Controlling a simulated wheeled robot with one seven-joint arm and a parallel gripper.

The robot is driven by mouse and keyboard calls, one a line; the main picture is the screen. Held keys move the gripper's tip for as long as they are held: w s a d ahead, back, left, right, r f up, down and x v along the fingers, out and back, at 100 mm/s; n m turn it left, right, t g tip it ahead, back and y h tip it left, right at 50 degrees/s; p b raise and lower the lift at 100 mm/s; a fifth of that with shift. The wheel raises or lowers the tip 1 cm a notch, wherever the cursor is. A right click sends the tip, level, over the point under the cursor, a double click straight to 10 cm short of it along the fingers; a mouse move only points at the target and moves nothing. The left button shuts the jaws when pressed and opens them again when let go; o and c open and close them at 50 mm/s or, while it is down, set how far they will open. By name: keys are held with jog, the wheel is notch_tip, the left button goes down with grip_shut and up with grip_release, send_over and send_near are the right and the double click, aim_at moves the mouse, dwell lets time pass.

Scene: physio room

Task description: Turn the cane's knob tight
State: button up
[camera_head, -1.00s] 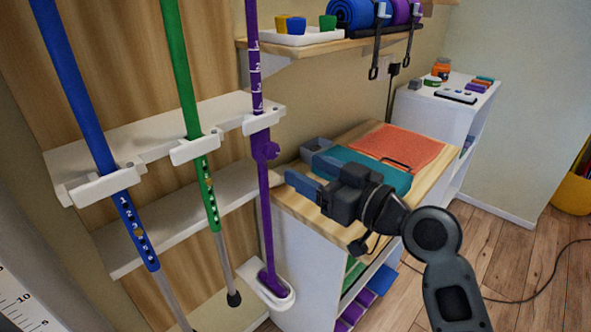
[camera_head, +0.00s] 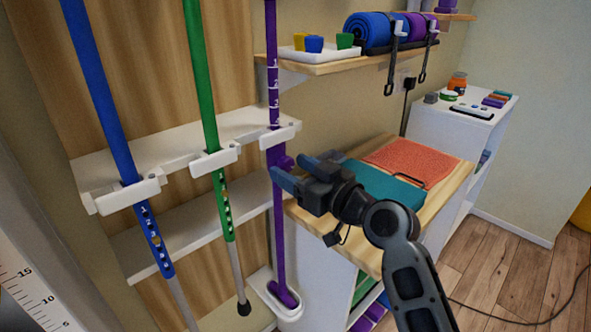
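The purple cane (camera_head: 279,230) stands upright in a white clip on the rack, its foot in a white holder (camera_head: 277,301) below. It has white number marks on its upper shaft. Its purple knob (camera_head: 286,163) sticks out to the right just below the clip. My gripper (camera_head: 301,167) has blue fingers, spread apart with a gap between them. The fingers point left toward the cane at about knob height. The nearer fingertip overlaps the cane's right edge in the picture; I cannot tell whether it touches. Nothing shows between the fingers.
A green cane (camera_head: 201,75) and a blue cane (camera_head: 94,85) stand to the left in the same white rack (camera_head: 172,150). A wooden-topped cabinet (camera_head: 440,205) with a teal folded item and an orange mat is behind my gripper. A shelf (camera_head: 325,66) hangs above.

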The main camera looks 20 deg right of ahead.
jog(key=c, duration=1)
